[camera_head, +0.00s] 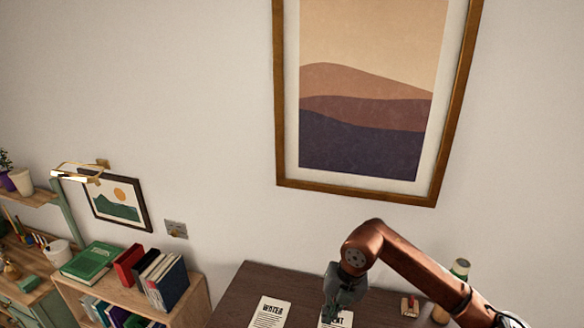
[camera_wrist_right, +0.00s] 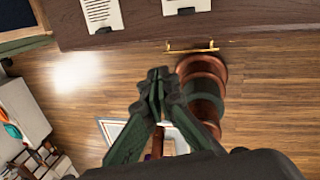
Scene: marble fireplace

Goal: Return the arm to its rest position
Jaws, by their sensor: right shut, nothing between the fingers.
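My right arm, copper-coloured, comes in from the lower right of the head view and bends down over a dark wooden desk (camera_head: 240,296). Its dark gripper (camera_head: 334,308) hangs over the desk, in front of a printed paper that it partly covers. In the right wrist view the green-grey fingers of the right gripper (camera_wrist_right: 158,88) meet at their tips, with nothing between them. There the fingers show over the floor, beyond the desk's front edge. My left gripper shows in neither view.
A "NOTES" sheet (camera_head: 268,314) lies left of the gripper. A small stamp-like object (camera_head: 409,307) and a bottle (camera_head: 460,267) stand right. A low bookcase (camera_head: 196,302) is at left. A large framed picture (camera_head: 358,190) hangs above. The desk has a brass handle (camera_wrist_right: 191,48).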

